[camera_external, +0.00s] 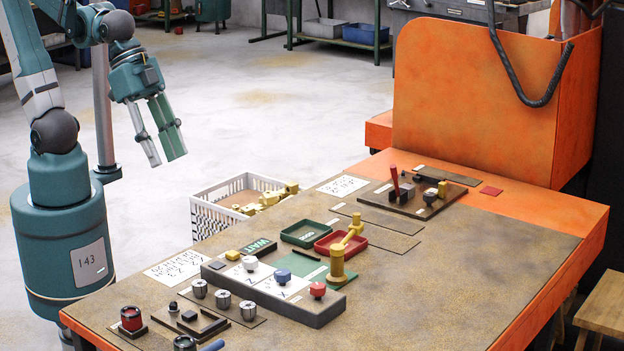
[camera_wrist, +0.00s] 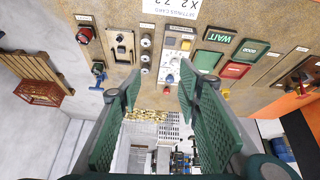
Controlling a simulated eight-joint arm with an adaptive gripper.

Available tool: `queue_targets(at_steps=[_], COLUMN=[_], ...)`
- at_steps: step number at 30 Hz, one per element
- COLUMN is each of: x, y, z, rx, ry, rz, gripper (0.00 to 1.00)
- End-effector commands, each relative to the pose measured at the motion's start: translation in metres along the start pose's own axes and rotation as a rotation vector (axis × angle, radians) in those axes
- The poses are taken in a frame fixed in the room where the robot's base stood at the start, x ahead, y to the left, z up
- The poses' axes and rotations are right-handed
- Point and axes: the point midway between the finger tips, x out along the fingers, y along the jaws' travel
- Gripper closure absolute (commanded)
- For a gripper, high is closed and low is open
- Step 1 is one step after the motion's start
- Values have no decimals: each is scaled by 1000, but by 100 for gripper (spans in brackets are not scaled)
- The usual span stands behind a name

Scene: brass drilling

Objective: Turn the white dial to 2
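The white dial (camera_external: 250,263) is a small knob on the left end of a long grey block (camera_external: 280,297) on the workbench. White label plates lie around it; its pointer and numbers are too small to read. A blue dial (camera_external: 282,276) and a red dial (camera_external: 317,290) follow to its right on the same block. My gripper (camera_external: 165,160) hangs left of the bench, well away from and above the white dial. Its two green fingers are spread and empty; they also show apart in the wrist view (camera_wrist: 155,90). The block's pale plate (camera_wrist: 171,66) shows beyond them.
Green (camera_external: 303,233) and red (camera_external: 342,243) trays lie behind. Several metal knobs (camera_external: 222,299) line the front. A white crate (camera_external: 210,212) stands beside the bench.

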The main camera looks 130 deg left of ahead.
Motion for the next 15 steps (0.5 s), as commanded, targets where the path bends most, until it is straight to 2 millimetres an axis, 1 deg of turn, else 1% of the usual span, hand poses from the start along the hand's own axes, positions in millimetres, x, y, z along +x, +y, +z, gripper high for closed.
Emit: queue_targets(at_steps=[3, 15], x=[5, 32], y=[-2, -8], z=[-12, -45], rx=[-23, -103], ry=[-28, -122], rz=[-5, -25], gripper=[66, 66])
